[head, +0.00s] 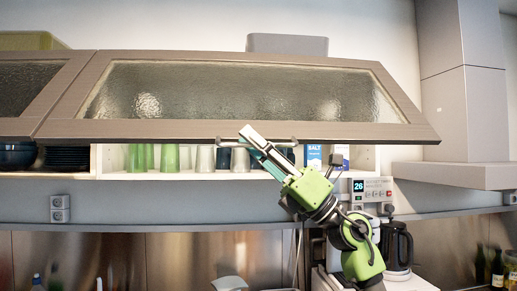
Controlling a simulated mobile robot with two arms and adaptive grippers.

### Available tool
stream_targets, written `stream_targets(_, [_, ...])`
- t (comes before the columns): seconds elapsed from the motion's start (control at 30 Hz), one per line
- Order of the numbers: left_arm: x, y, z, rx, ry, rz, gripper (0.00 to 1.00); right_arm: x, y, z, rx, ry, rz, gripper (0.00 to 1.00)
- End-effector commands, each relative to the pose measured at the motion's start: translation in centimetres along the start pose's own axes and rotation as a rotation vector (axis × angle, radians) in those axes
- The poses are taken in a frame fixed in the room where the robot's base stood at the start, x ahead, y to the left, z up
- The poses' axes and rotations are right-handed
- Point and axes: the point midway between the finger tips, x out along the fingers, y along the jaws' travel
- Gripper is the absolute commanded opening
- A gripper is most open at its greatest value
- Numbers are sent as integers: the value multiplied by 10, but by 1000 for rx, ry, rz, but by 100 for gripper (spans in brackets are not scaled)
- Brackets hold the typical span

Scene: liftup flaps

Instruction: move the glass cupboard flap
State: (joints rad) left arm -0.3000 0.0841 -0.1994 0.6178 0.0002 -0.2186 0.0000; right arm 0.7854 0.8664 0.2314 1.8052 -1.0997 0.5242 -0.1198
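The glass cupboard flap (240,92) has a grey-brown wood frame around textured glass. It is tilted outward and partly raised, leaving a gap below it that shows the shelf. A thin handle bar (283,140) runs along the lower edge of its frame. My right gripper (246,136), with a green body, reaches up from the lower right. Its fingertips overlap the handle at the flap's lower edge. Whether the fingers enclose the handle or only touch it cannot be told. My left gripper is not in view.
The open shelf holds green glasses (170,157), clear glasses (205,158) and a blue salt box (313,155). A second flap (22,90) adjoins on the left. A range hood (460,175) stands right. A black kettle (396,245) is below.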

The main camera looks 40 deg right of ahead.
Motion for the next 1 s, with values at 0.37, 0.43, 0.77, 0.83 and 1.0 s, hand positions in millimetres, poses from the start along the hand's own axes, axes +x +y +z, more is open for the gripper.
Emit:
stream_targets(0.37, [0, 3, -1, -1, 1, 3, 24, -42, -2, -2, 3, 2, -4, 24])
stream_targets(0.43, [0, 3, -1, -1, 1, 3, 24, -54, -1, -1, 4, 0, -3, 24])
stream_targets(0.77, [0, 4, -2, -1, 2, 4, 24, -106, 1, 0, 1, -1, -1, 24])
stream_targets(0.83, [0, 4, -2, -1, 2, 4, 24, -112, 2, 0, 1, -2, 1, 24])
stream_targets(1.0, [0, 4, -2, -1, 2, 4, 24, -120, 2, 0, -2, -2, 1, 24])
